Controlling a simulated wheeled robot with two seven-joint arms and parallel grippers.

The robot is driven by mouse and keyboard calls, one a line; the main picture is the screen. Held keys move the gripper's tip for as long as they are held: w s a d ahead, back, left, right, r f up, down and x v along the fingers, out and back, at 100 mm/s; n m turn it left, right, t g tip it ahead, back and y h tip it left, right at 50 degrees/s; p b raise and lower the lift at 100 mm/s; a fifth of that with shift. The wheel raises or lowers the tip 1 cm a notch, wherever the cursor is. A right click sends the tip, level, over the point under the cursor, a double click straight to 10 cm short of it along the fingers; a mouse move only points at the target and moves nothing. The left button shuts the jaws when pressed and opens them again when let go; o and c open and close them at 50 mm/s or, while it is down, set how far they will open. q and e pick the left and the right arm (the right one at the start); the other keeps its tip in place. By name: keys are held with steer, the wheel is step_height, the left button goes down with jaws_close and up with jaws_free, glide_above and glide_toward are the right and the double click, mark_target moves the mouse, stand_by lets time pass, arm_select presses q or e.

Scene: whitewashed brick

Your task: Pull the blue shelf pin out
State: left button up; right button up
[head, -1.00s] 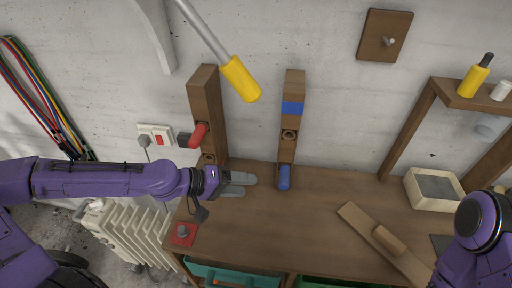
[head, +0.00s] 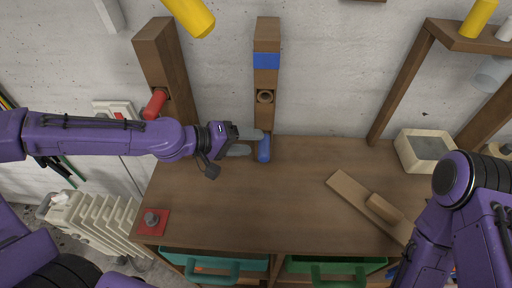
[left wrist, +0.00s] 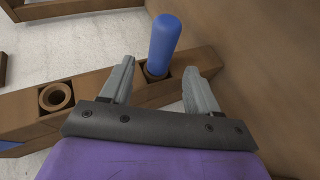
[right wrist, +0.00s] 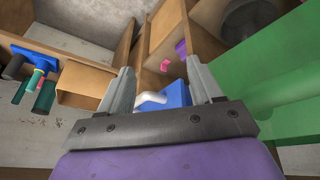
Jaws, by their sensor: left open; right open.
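The blue shelf pin (head: 264,149) sticks out of the lower part of a wooden upright (head: 266,112) marked with a blue band. In the left wrist view the blue pin (left wrist: 164,44) stands in its hole, beyond and between my open fingers. My left gripper (head: 253,142) is open beside the pin, its fingertips pointing at it from the left; in the left wrist view (left wrist: 157,82) nothing is held. My right gripper (right wrist: 158,85) is open with no grip on anything; its fingers are out of the head view.
A red pin (head: 155,104) sits in the left upright (head: 166,62). An empty round hole (head: 265,96) is above the blue pin. A red block with a knob (head: 151,221) is at front left.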

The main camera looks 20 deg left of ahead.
mark_target(264, 142)
arm_select(q)
steer(key=shift+x, duration=1.7)
steer(key=shift+s+r, duration=0.1)
steer(key=shift+s, duration=0.05)
steer(key=shift+c, duration=0.6)
jaws_close()
steer(key=shift+s, duration=0.1)
